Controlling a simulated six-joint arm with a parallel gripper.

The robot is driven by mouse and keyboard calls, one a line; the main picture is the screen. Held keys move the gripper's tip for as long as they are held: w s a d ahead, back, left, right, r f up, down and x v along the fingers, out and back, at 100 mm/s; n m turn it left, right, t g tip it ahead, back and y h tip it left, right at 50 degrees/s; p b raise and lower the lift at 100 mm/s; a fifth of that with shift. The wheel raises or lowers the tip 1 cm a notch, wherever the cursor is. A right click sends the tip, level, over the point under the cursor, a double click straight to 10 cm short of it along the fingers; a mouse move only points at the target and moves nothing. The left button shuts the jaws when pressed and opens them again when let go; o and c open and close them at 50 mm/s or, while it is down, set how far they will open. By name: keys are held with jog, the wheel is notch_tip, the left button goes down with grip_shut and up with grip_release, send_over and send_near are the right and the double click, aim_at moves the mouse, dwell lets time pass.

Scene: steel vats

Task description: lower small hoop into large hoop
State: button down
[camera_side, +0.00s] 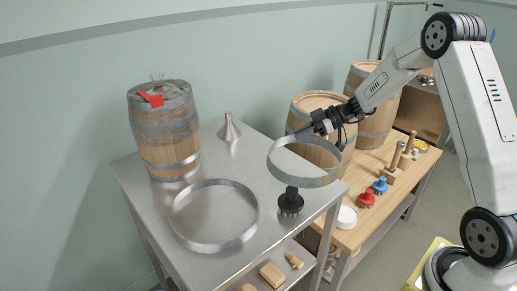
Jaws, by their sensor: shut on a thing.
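The large hoop (174,229) is a wide grey metal ring lying flat on the steel table. The small hoop (303,182) is a grey metal band, held raised to the right of the large hoop and slightly tilted. My gripper (327,128) is shut on the far upper rim of the small hoop. The small hoop is apart from the large hoop and appears above the table's right edge. The jaw tips are small and partly hidden at the rim.
A wrapped barrel (165,135) with a red patch stands at the steel table's (140,180) back left. A metal funnel (229,129) stands behind the hoops. A black brush (291,203) is below the small hoop. Barrels (305,105) and a wooden bench (365,225) with brushes are right.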

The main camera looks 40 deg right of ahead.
jog(key=w+a+f, duration=0.1)
jog(key=w+a, duration=0.3)
jog(key=a, duration=0.3)
jog(key=w+a+f+n+g, duration=0.1)
jog(key=w+a, duration=0.3)
jog(key=a, duration=0.4)
jog(key=w+a+f+n+g+y, duration=0.1)
jog(key=w+a, duration=0.3)
jog(key=a, duration=0.4)
jog(key=shift+a, duration=0.2)
jog(key=shift+f, duration=0.15)
jog(key=shift+f, duration=2.7)
jog(key=shift+f, duration=0.4)
jog(key=c, duration=0.7)
grip_release()
jog(key=shift+o, duration=0.2)
jog(key=shift+s, duration=0.1)
jog(key=shift+d, duration=0.1)
